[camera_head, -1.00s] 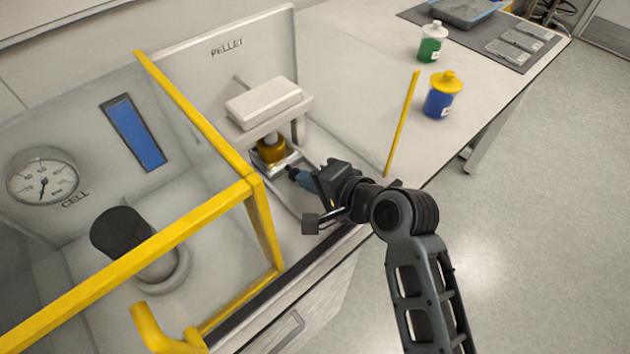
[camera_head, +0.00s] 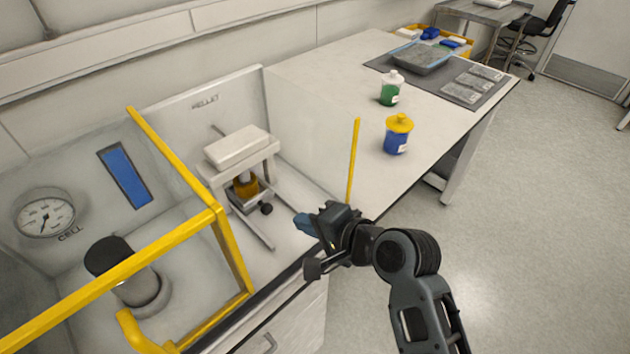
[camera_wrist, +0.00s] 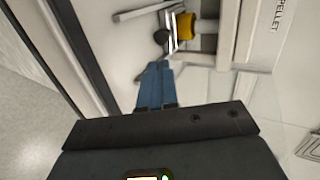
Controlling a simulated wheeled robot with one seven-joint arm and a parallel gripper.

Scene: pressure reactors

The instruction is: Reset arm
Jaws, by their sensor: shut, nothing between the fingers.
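My gripper (camera_head: 300,222) is in front of and to the right of the pellet press (camera_head: 238,165), over the front edge of the bench. Its blue fingers are shut with nothing between them. My arm reaches in from the lower right.
A yellow-framed enclosure (camera_head: 225,250) with a gauge (camera_head: 45,216) and a black-topped cell (camera_head: 108,256) stands at left. A yellow post (camera_head: 353,160) rises just behind my gripper. A blue jar (camera_head: 397,138) and a green bottle (camera_head: 390,92) stand on the bench. Floor at right is clear.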

